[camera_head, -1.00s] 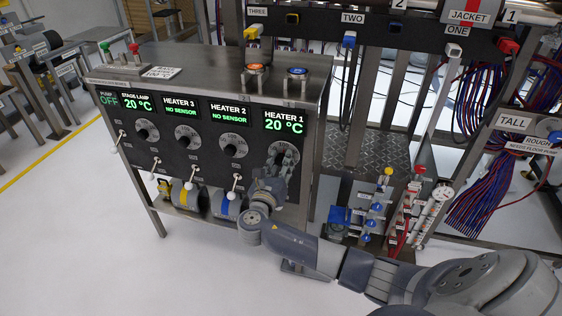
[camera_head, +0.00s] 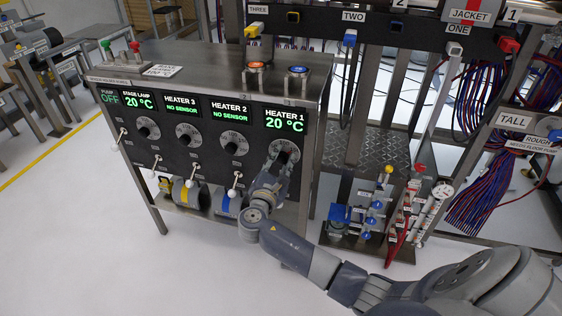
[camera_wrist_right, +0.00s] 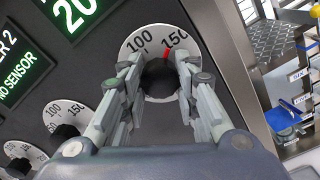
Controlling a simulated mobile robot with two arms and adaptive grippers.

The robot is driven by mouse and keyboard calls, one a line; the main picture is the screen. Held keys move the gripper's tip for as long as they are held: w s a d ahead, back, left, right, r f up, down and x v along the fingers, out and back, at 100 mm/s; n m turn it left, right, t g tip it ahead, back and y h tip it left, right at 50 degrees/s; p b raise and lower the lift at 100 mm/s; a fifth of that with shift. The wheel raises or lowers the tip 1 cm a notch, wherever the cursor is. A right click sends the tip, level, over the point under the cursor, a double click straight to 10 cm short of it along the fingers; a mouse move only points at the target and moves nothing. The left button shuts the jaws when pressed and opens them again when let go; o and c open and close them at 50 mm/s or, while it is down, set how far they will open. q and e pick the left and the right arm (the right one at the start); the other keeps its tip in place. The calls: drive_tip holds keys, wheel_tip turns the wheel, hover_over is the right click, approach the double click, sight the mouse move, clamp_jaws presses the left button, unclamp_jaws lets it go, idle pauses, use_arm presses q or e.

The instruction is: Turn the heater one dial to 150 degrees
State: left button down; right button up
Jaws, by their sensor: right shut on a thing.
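The heater one dial (camera_head: 284,152) is the rightmost dial on the control panel, under the display "HEATER 1" (camera_head: 285,121), which reads 20 °C. In the right wrist view the dial's white scale (camera_wrist_right: 143,40) shows 100 and 150, and a red mark stands just beside the 150. My right gripper (camera_head: 279,164) is at this dial, its fingers (camera_wrist_right: 160,80) closed on either side of the black knob (camera_wrist_right: 159,77). The fingers hide the lower part of the dial. My left gripper is in neither view.
To the left on the panel are the heater 2 dial (camera_head: 233,143), the heater 3 dial (camera_head: 188,135) and the stage lamp dial (camera_head: 147,128). White-tipped toggle levers (camera_head: 235,185) stick out below them. A gauge and valve stand (camera_head: 426,207) is on the right.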

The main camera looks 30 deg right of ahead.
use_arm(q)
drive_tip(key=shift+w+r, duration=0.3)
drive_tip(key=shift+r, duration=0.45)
use_arm(e)
drive_tip(key=shift+m, duration=0.7)
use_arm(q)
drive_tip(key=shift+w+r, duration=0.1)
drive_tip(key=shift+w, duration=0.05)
use_arm(e)
drive_tip(key=o, duration=1.1)
drive_tip(key=shift+c, duration=0.2)
drive_tip(key=v, duration=1.2)
